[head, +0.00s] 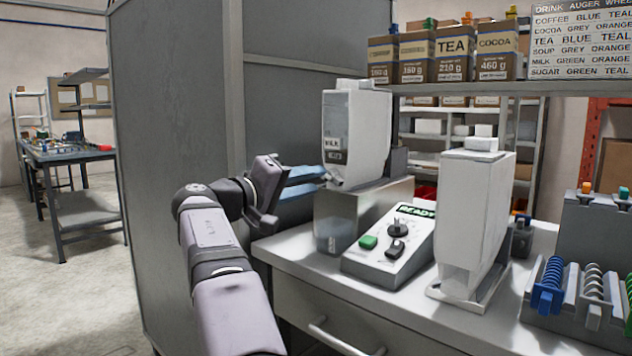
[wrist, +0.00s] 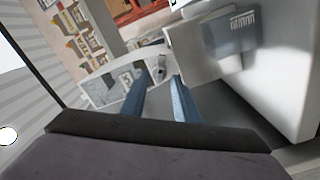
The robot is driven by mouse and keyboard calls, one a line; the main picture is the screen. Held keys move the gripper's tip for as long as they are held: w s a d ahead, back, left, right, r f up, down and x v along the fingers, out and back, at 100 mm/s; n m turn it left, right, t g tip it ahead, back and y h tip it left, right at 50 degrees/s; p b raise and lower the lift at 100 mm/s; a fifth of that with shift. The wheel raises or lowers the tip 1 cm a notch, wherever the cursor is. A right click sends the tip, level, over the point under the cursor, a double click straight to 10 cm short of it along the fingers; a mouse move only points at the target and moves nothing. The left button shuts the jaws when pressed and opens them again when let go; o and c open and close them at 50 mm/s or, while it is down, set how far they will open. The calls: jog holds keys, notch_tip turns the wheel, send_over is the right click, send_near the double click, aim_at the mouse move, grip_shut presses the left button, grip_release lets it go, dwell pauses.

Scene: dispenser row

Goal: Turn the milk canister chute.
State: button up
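The milk canister (head: 357,125) is a white upright hopper with a "MILK" label, standing on a grey metal base (head: 362,215) at the left end of the counter. Its chute (head: 333,178) is at the lower left front, partly hidden by my fingertips. My gripper (head: 322,173) reaches in from the left at that height, its blue fingers close to the chute. In the wrist view my gripper (wrist: 158,80) shows two blue fingers apart, with a gap between their tips. I cannot tell whether either finger touches the chute.
A control box (head: 388,245) with a "READY" display, knob and green button stands right of the base. Another white canister (head: 472,215) is farther right, near a rack of coloured augers (head: 575,290). A tall grey panel (head: 180,150) stands behind my arm at left.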

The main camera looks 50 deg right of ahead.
jog(key=shift+a, duration=2.35)
jog(key=w+a+f+n+t+y, duration=0.1)
jog(key=a+f+n+t+y, duration=0.3)
jog(key=f, duration=1)
jog(key=w+a+f+n+g+y, duration=0.15)
jog(key=a+f+y, duration=0.5)
jog(key=f, duration=0.85)
jog(key=s+a+f+g+y+p, duration=0.1)
jog(key=s+a+f+y, duration=0.3)
jog(key=s+a+f, duration=0.65)
jog(key=s+a+f+g+y+p, duration=0.1)
jog(key=s+a+f+g+y, duration=0.15)
jog(key=s+a+f, duration=0.75)
jog(key=a+r+p, duration=0.1)
jog(key=r+p, duration=1.7)
jog(key=p, duration=0.1)
jog(key=w+a+r+t+y+p, duration=0.1)
jog(key=a+r+p, duration=0.1)
jog(key=r+p, duration=1.6)
jog(key=shift+a+r+p, duration=0.3)
jog(key=shift+r+p, duration=0.05)
jog(key=shift+p, duration=0.1)
jog(key=shift+w+n, duration=0.1)
jog(key=shift+n, duration=0.15)
